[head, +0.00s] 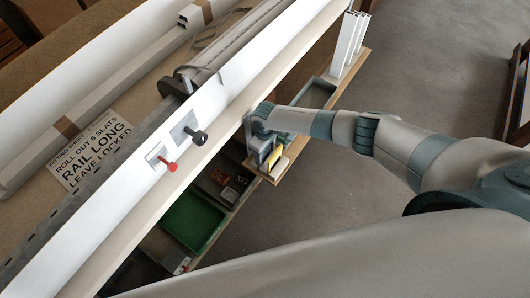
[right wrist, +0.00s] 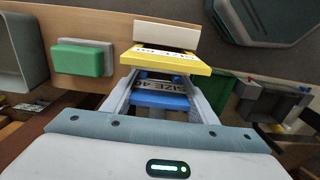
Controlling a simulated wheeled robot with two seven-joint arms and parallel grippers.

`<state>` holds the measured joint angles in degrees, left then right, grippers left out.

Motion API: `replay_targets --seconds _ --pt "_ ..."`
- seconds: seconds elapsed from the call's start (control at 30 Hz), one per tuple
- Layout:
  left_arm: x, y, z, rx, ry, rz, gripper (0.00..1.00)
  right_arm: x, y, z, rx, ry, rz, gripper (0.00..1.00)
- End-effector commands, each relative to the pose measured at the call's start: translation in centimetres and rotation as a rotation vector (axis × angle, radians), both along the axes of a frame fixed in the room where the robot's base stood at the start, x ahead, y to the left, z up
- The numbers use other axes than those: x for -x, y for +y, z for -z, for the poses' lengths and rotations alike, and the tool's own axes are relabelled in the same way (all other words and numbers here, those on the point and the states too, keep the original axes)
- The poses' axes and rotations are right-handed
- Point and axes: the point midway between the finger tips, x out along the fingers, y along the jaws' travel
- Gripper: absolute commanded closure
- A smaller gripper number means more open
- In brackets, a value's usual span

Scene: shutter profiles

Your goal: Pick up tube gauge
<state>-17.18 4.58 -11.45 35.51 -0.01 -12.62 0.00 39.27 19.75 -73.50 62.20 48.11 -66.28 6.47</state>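Several gauge blocks sit in a row on a wooden ledge. A blue block marked SIZE 40 (right wrist: 160,101) lies between the fingers of my right gripper (right wrist: 160,80) in the right wrist view. I cannot tell whether both fingers touch it. A yellow block with a partly readable label (right wrist: 166,59) is just beyond the fingertips, with a pale block (right wrist: 166,34) behind it. In the head view the right gripper (head: 260,140) reaches down at the ledge beside the yellow block (head: 274,158), and its fingers are mostly hidden. My left gripper is not in view.
A green block (right wrist: 82,59) sits on the ledge to one side. A long white rail (head: 120,190) with a black knob (head: 199,138) and a red handle (head: 171,167) runs close by. A green tray (head: 193,222) lies below. White profiles (head: 349,45) stand at the ledge's far end.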

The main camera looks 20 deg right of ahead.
Motion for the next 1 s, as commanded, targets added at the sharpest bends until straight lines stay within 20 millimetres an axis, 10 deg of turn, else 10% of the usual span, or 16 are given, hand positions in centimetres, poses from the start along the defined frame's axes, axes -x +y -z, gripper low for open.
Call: replay_targets --seconds 0.47,1.0 --pt "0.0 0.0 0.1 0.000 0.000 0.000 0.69 -0.1 0.0 -0.6 -0.001 -0.001 0.000 0.69" --pt "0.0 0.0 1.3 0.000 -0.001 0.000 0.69 -0.1 0.0 -7.4 -0.002 -0.002 -0.001 0.69"
